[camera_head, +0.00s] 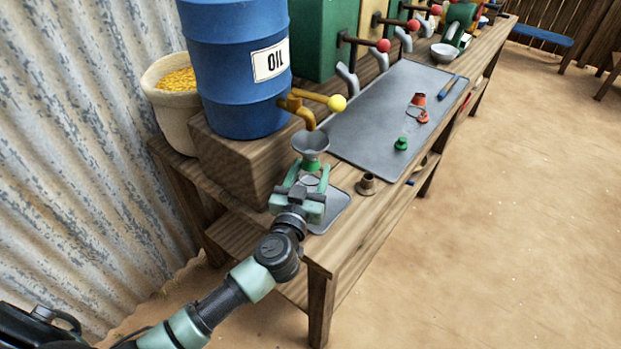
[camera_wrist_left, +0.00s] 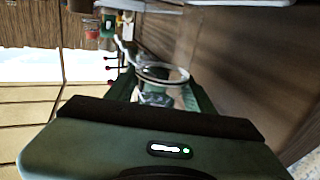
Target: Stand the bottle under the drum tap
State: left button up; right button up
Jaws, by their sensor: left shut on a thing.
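The blue oil drum (camera_head: 238,75) stands on a wooden block, and its brass tap (camera_head: 300,110) with a yellow knob points out to the right. My left gripper (camera_head: 309,178) is just below and in front of the tap, shut on the bottle (camera_head: 309,181), which is mostly hidden by the fingers. A grey funnel (camera_head: 310,142) shows directly above the fingers, close under the tap spout; I cannot tell whether it sits in the bottle. In the left wrist view a round pale rim (camera_wrist_left: 163,73) shows between the fingers of the left gripper (camera_wrist_left: 160,97). My right gripper is not in view.
A small grey mat (camera_head: 334,212) lies under the gripper. A brown stopper-like piece (camera_head: 367,185) stands to its right, with a green cap (camera_head: 401,143) and red pieces on the larger grey mat (camera_head: 375,120). The wooden block (camera_head: 235,165) is close on the left.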

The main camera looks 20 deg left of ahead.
pick_arm(q)
jog(key=shift+f, duration=0.75)
jog(key=o, duration=1.6)
jog(key=shift+f, duration=0.15)
jog(key=shift+r, duration=0.2)
jog(key=s, duration=1)
jog(key=shift+s+d+f, duration=0.1)
jog(key=shift+s+d, duration=0.15)
jog(key=shift+s, duration=0.8)
jog(key=shift+d, duration=0.1)
